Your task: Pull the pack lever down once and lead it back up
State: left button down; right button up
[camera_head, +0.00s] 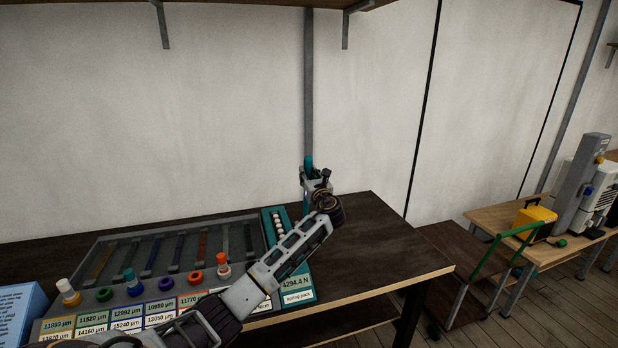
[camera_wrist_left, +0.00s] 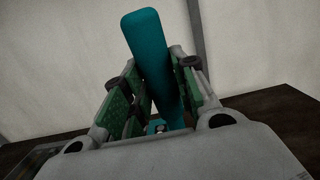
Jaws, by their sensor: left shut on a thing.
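The pack lever (camera_head: 308,162) is a teal bar at the back right of the dark bench, and its top pokes up above my gripper. My left gripper (camera_head: 313,183) is around the lever, its arm reaching over the bench from the front. In the left wrist view the lever (camera_wrist_left: 152,50) stands up between the green-padded fingers, tilted a little, and the fingers are shut on it. The teal spring pack (camera_head: 298,296) lies in front, with a row of pale round parts and a readout of 4294.4 N. My arm hides part of it. My right gripper is not in view.
A grey rack (camera_head: 103,240) with coloured spars and several coloured knobs lies left of my arm. A blue box (camera_head: 20,305) is at the lower left. The bench's right end (camera_head: 385,245) is bare. Farther right stands a table with a yellow box (camera_head: 535,218).

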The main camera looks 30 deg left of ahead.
pick_arm(q)
jog(key=b+x, duration=0.1)
jog(key=x, duration=0.7)
jog(key=shift+a+f, duration=0.15)
jog(key=shift+f, duration=0.2)
jog(key=shift+w, duration=0.15)
dwell(0.5)
jog(key=c, duration=1.3)
grip_release()
jog(key=shift+a, duration=0.15)
jog(key=shift+o, duration=0.5)
jog(key=o, duration=0.5)
jog(key=shift+c, duration=0.2)
jog(key=shift+v, duration=6.05)
jog(key=shift+w+f, duration=0.1)
jog(key=shift+f, duration=0.05)
